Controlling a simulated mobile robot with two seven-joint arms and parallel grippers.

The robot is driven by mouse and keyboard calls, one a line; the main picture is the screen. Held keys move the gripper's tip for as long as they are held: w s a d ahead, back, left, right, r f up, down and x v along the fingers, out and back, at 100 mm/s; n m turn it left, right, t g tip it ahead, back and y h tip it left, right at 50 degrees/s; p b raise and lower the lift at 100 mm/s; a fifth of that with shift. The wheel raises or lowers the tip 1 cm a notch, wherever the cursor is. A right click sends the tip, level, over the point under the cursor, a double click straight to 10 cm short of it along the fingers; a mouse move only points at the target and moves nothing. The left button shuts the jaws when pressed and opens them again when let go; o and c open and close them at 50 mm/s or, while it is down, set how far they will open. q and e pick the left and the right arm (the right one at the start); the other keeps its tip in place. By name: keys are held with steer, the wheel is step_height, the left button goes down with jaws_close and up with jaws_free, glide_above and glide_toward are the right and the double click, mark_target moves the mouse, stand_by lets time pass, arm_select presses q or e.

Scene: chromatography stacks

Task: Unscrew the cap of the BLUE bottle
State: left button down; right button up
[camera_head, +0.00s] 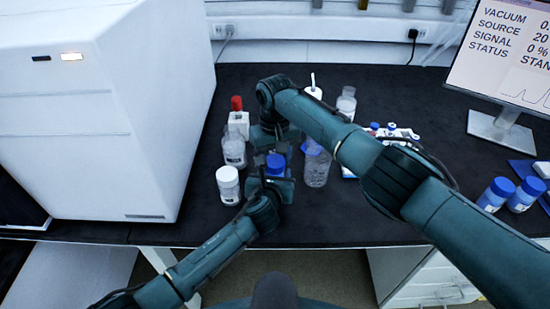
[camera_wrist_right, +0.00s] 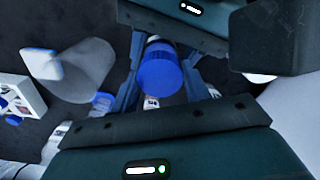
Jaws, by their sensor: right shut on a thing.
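The blue bottle's blue cap (camera_head: 275,161) shows between my two grippers in the head view. In the right wrist view the round cap (camera_wrist_right: 160,72) faces the camera, with a finger on either side. My right gripper (camera_head: 273,148) reaches it from behind and is shut on the cap. My left gripper (camera_head: 274,181) comes from the front, close against the bottle below the cap. Its fingertips and the bottle's body are mostly hidden, so I cannot tell whether it is shut on the bottle.
A white-capped bottle (camera_head: 228,184), a clear bottle (camera_head: 234,150) and a red-capped bottle (camera_head: 238,118) stand close on the left. A clear flask (camera_head: 317,168) stands close on the right. A white instrument (camera_head: 100,110) bounds the left; a monitor (camera_head: 510,55) stands at right.

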steer(key=o, duration=1.1)
